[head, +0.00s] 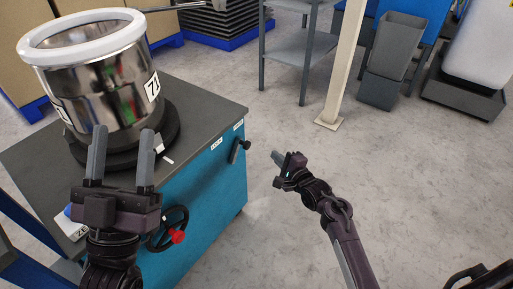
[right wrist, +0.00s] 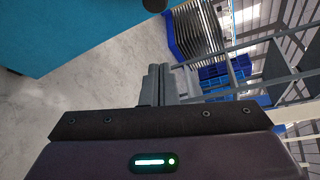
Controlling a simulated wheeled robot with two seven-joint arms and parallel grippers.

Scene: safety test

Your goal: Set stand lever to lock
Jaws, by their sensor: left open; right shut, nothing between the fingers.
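The stand is a teal cabinet (head: 205,195) with a dark grey top. Its black lever (head: 235,152) sits on the side face near the upper right corner, between two small white labels (head: 216,143). The label text is too small to read. My right gripper (head: 277,168) is shut and empty, to the right of the lever and apart from it. Its closed fingers (right wrist: 160,84) show in the right wrist view, with a dark round part (right wrist: 155,5) at the top edge by the teal face. My left gripper (head: 122,148) is open and empty, in front of the steel vessel.
A steel vessel (head: 105,95) with a white rim stands on the cabinet. A handwheel with a red knob (head: 178,237) is on the cabinet's front. The floor (head: 290,225) right of the cabinet is clear. A post (head: 345,60), metal shelf (head: 285,50) and grey bins (head: 390,60) stand beyond.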

